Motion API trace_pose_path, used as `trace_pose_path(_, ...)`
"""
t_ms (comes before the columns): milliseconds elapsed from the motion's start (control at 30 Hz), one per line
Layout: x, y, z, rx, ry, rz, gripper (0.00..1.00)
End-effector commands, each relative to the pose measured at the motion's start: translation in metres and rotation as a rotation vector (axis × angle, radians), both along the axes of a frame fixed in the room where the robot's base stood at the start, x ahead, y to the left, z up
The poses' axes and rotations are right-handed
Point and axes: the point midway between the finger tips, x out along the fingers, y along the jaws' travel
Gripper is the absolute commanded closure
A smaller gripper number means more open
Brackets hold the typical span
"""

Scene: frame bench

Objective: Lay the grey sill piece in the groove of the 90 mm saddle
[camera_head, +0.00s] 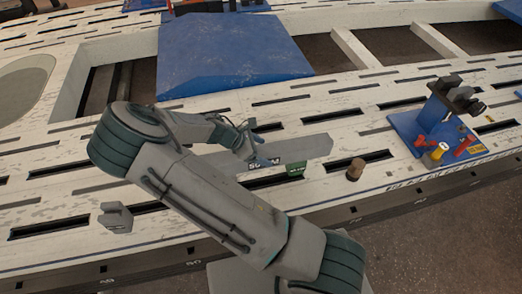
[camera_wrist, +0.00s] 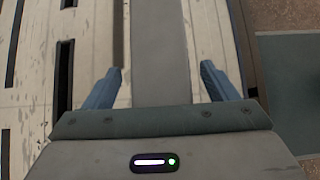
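The grey sill piece (camera_head: 313,147) is a long flat bar lying along the white bench, partly hidden by my arm. In the wrist view the bar (camera_wrist: 160,45) runs lengthwise between the two blue fingers. My gripper (camera_head: 258,158) is over the bar; in the wrist view it (camera_wrist: 161,70) is open, with a finger on each side and gaps to the bar. A small green block (camera_head: 296,168) is beside the bar's near edge. A grey notched block (camera_head: 116,217) stands at the left front. I cannot read which, if either, is the 90 mm saddle.
A brown cylinder (camera_head: 356,169) stands right of the bar. A blue stand (camera_head: 437,135) with grey jaws and red and yellow parts is at the right. A blue panel (camera_head: 230,55) lies behind. The white bench (camera_head: 60,243) is slotted, and its front edge drops to the floor.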

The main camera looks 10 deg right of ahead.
Motion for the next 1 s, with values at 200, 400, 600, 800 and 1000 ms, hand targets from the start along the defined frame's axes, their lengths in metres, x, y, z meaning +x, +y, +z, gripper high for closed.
trace_pose_path(200, -0.001, 0.002, -0.003, 0.002, 0.003, 0.001, 0.2)
trace_pose_path(400, 0.0, 0.016, 0.014, 0.004, 0.001, 0.003, 0.2)
trace_pose_path(600, 0.0, 0.048, 0.048, 0.005, -0.001, 0.004, 0.2)
trace_pose_path(800, 0.0, 0.077, 0.078, 0.003, 0.0, 0.003, 0.2)
trace_pose_path(1000, 0.0, 0.094, 0.094, 0.002, 0.0, 0.001, 0.2)
